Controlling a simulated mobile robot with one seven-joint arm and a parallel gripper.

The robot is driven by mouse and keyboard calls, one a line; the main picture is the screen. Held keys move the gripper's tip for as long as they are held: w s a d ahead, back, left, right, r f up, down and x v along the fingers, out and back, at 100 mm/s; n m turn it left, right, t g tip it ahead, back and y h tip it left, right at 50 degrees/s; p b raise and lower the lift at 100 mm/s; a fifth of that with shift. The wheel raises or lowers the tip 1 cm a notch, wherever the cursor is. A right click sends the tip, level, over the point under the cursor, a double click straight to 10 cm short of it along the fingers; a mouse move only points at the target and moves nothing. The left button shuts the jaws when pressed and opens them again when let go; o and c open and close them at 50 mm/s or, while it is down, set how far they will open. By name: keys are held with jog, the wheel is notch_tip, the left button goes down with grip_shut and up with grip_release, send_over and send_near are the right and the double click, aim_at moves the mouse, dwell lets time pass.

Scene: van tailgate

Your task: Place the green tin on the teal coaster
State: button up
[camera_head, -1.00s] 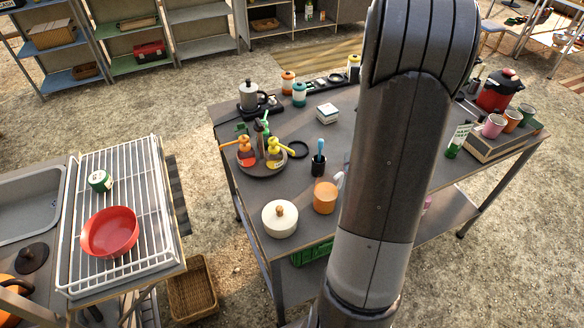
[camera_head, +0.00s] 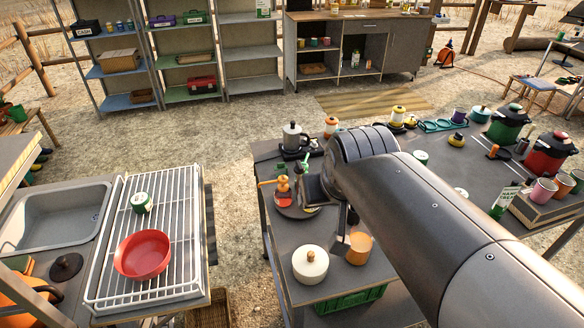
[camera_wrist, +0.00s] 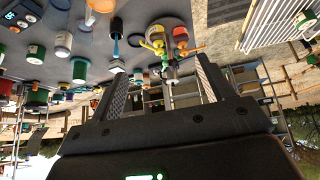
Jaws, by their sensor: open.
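The green tin (camera_head: 141,202) with a pale label sits on the white wire drying rack (camera_head: 190,215) at the left, behind a red bowl (camera_head: 143,254). I cannot make out the teal coaster for certain in either view.
On the grey table (camera_head: 272,153) stand a round tray (camera_head: 297,212) with colourful bottles, a white lidded pot (camera_head: 310,264), an orange cup (camera_head: 359,248) and a moka pot (camera_head: 292,137). A sink (camera_head: 60,215) lies left of the rack. A gap separates rack and table.

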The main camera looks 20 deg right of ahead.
jog(key=shift+n+g+y, duration=0.4)
jog(key=shift+n, duration=0.1)
jog(key=s+a, duration=0.1)
jog(key=s+f, duration=0.1)
jog(key=s, duration=0.1)
jog(key=s+a, duration=0.1)
jog(key=s, duration=0.1)
jog(key=shift+a+f, duration=0.15)
jog(key=shift+a, duration=0.2)
